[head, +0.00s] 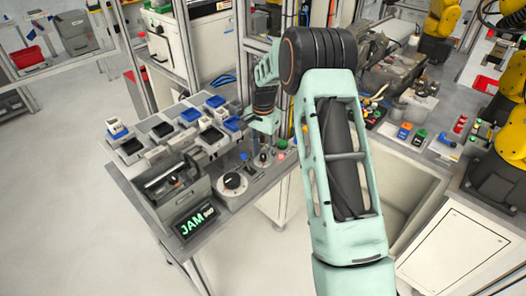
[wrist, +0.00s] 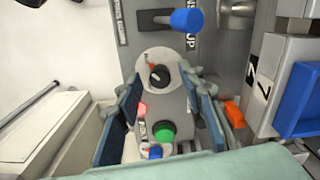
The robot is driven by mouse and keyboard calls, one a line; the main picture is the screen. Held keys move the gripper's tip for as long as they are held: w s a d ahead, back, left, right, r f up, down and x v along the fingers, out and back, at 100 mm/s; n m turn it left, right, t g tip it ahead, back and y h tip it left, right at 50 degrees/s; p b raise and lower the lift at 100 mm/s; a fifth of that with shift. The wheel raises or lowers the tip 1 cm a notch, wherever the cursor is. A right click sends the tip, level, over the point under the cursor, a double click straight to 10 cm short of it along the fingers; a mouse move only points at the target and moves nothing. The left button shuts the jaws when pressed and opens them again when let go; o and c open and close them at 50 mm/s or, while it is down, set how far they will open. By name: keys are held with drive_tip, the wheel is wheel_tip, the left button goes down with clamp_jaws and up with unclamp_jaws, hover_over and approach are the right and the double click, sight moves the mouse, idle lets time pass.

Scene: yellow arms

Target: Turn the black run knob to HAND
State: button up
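The black run knob (wrist: 160,76) sits on a grey rounded plate in the wrist view, with a small orange mark (wrist: 152,66) beside it at its upper left. I cannot read the position labels. My gripper (wrist: 160,88) is open, its two dark blue pads left and right of the plate. The knob shows between the fingertips, with gaps on both sides and no visible contact. In the head view my gripper (head: 264,124) points down over the panel at the bench's right side. There the knob is small and hard to make out.
In the head view are a round dial (head: 232,182) and a display reading JAM (head: 195,222).

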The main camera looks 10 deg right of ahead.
clamp_jaws()
drive_tip(key=shift+n, duration=0.3)
drive_tip(key=n+b, duration=0.2)
drive_tip(key=n, duration=0.1)
drive_tip(key=shift+n, duration=0.3)
drive_tip(key=n+b, duration=0.1)
drive_tip(key=n, duration=0.3)
drive_tip(key=shift+n, duration=0.3)
drive_tip(key=n+b, duration=0.1)
drive_tip(key=n, duration=0.8)
drive_tip(key=shift+w, duration=0.1)
